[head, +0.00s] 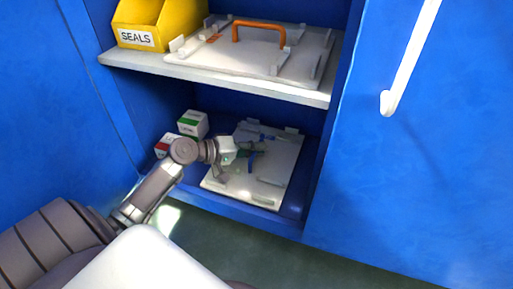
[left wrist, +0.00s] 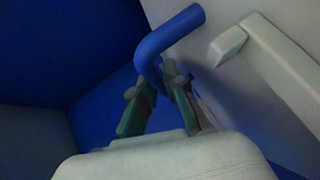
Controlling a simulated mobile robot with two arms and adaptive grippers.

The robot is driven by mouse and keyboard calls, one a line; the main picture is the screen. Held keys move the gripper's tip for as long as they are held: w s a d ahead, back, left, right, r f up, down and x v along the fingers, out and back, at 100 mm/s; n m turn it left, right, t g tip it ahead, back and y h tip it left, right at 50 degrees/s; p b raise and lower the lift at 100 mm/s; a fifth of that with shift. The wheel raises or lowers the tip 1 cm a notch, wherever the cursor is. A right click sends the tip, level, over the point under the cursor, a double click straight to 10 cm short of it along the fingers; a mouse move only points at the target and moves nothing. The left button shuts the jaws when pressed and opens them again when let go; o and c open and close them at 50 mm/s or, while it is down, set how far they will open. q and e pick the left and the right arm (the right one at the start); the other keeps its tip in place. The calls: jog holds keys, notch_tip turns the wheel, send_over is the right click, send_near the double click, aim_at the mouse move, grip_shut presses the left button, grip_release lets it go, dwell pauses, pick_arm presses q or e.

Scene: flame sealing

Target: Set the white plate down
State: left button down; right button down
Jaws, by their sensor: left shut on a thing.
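The white plate (head: 241,189) is low in the blue cabinet, in its bottom compartment, with white blocks near its corners and a blue handle. In the left wrist view the plate (left wrist: 285,125) fills the right side, and its blue handle (left wrist: 165,45) stands between my fingers. My left gripper (head: 254,154) reaches in from the left over the plate and is shut on the blue handle. In the left wrist view my left gripper (left wrist: 160,88) has a finger on each side of the handle. I cannot tell whether the plate touches the compartment floor. My right gripper is not in view.
A shelf (head: 230,88) above holds another white plate (head: 255,57) with an orange handle and a yellow SEALS bin (head: 158,22). Small boxes, one green and white (head: 192,124) and one red and white (head: 163,147), stand left of my gripper. A blue door (head: 420,170) is at right.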

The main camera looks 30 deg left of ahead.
pick_arm(q)
jog(key=shift+f, duration=0.3)
jog(key=c, duration=1.2)
grip_release()
jog(key=shift+o, duration=0.2)
jog(key=shift+f, duration=0.15)
jog(key=shift+s, duration=0.1)
jog(key=v, duration=1.2)
